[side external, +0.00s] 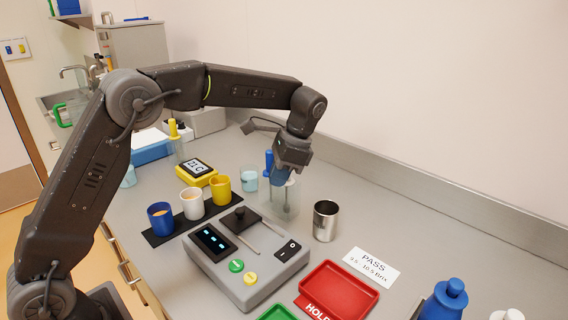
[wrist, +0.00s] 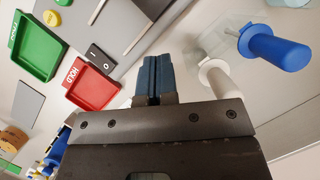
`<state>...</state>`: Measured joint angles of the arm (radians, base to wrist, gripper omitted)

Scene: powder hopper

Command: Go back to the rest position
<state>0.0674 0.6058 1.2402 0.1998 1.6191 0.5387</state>
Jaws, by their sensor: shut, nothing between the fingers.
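My gripper (side external: 281,177) hangs fingers down over the back middle of the bench, close to a clear container (side external: 272,205) with thin-stemmed tools. In the wrist view, my blue fingers (wrist: 152,78) are pressed together with nothing between them. A blue-handled tool (wrist: 275,47) and a white-handled tool (wrist: 218,78) lie to the right of the fingers in that view. The blue handle also shows just behind my gripper in the side view (side external: 268,162). My gripper hides part of the container.
A grey instrument (side external: 245,285) with a display stands in front. Blue (side external: 161,218), white (side external: 191,203) and yellow (side external: 221,190) cups stand left on a black mat. A steel cup (side external: 325,221), a red HOLD tray (side external: 340,290) and a blue bottle (side external: 445,302) are right. The wall is behind.

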